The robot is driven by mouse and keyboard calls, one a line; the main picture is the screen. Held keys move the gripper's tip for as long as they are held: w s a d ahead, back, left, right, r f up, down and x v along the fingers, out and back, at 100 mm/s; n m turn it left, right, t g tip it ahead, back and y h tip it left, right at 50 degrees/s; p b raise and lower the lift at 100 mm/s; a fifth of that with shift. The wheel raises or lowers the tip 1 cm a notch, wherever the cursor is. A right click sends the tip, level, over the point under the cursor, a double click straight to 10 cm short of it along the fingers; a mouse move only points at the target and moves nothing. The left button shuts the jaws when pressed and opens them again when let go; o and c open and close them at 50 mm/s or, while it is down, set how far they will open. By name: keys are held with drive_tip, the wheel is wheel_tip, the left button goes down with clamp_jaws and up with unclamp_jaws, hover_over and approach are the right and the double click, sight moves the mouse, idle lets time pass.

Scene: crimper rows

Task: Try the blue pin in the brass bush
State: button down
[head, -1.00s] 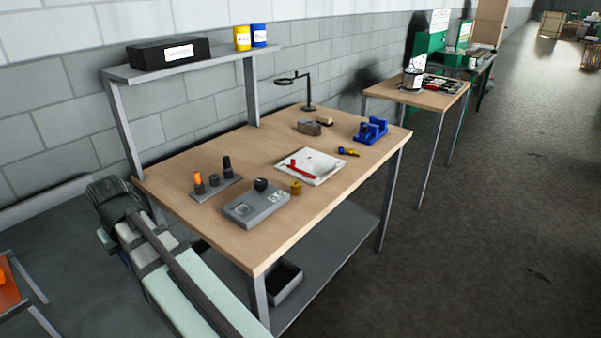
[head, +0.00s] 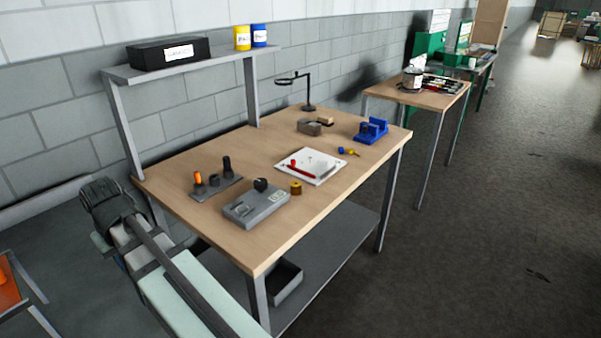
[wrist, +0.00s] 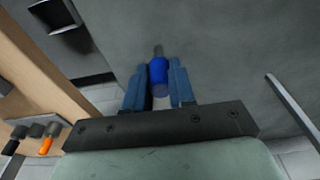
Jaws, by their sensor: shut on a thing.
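My gripper (wrist: 158,80) is shut on a blue pin (wrist: 158,70) with a grey tip, seen in the wrist view. The pin points away from the palm, over the grey floor beside the bench. In the head view my arm is at the lower left, off the bench's left end, and the fingers and pin are hidden. The brass bush (head: 296,188) stands on the bench top, at the right of a grey box gauge (head: 257,205). My gripper is well apart from it.
A rack (head: 216,188) with an orange-topped pin and dark pegs stands at the bench's near left. A blue fixture (head: 371,130) stands at the right. A shelf (head: 200,64) rises behind. Bare wood lies along the front.

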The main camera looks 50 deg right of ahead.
drive_tip(key=shift+r, duration=3.85)
drive_tip(key=s+d, duration=0.2)
drive_tip(key=d, duration=1.6)
drive_tip(key=s+d, duration=0.3)
drive_tip(key=d, duration=1.5)
drive_tip(key=s+d, duration=0.3)
drive_tip(key=d, duration=1.6)
drive_tip(key=shift+f, duration=0.2)
drive_tip(key=shift+f, duration=1.55)
